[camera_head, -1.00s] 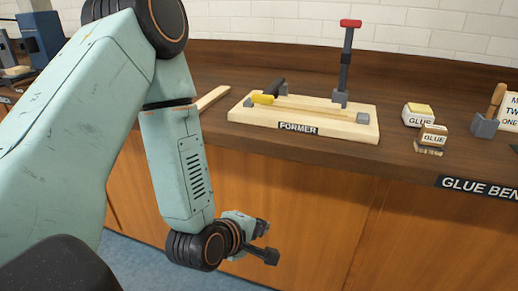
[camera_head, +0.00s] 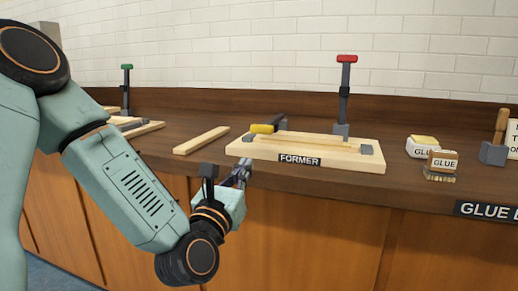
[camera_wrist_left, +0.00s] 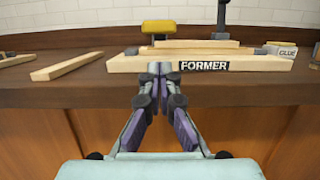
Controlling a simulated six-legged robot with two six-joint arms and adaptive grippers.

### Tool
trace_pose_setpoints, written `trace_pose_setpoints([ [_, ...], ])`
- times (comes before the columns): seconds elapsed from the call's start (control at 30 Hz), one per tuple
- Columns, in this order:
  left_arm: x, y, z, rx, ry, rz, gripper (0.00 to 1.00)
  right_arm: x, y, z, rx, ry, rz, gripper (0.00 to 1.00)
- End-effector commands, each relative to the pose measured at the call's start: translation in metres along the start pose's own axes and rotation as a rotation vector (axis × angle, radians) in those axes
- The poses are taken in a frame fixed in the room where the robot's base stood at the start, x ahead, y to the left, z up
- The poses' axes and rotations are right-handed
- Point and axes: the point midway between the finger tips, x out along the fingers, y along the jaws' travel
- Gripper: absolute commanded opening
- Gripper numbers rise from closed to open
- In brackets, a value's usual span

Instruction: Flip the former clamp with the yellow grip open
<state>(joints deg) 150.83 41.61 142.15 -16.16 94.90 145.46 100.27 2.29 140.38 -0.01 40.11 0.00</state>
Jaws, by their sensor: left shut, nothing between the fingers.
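The former (camera_head: 330,159) is a pale wooden board with a FORMER label on the bench. Its yellow-grip clamp (camera_head: 264,128) lies low over the board's left end. The yellow grip also shows in the left wrist view (camera_wrist_left: 158,26). The other clamp, with a red grip (camera_head: 347,58), stands upright at the back right of the board. A wooden strip (camera_head: 310,142) lies along the board. My left gripper (camera_head: 243,170) is shut and empty, in front of the board's left end, below and apart from the yellow grip. It points at the former in the left wrist view (camera_wrist_left: 160,68).
A loose wooden strip (camera_head: 201,140) lies left of the former. Glue containers (camera_head: 442,161) and a brush-like tool (camera_head: 497,138) stand to the right. A clamp with a green grip (camera_head: 127,68) stands at the far left. The bench front edge is close to my gripper.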

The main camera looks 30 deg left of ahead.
Motion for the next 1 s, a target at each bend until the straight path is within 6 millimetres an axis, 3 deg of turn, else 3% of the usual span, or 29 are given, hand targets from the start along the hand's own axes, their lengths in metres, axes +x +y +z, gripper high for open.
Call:
trace_pose_setpoints([
  [0.23,0.014,0.0,-0.001,0.007,-0.002,-0.002,0.0,0.003,0.0,0.0,0.0,0.0,0.0,0.4],
  [0.7,0.089,0.0,-0.002,0.006,0.001,-0.001,0.0,0.017,0.0,0.0,0.0,0.0,0.0,0.4],
  [1.0,0.1,0.0,-0.001,0.003,0.003,-0.001,0.0,0.019,0.0,0.0,0.0,0.0,0.0,0.4],
])
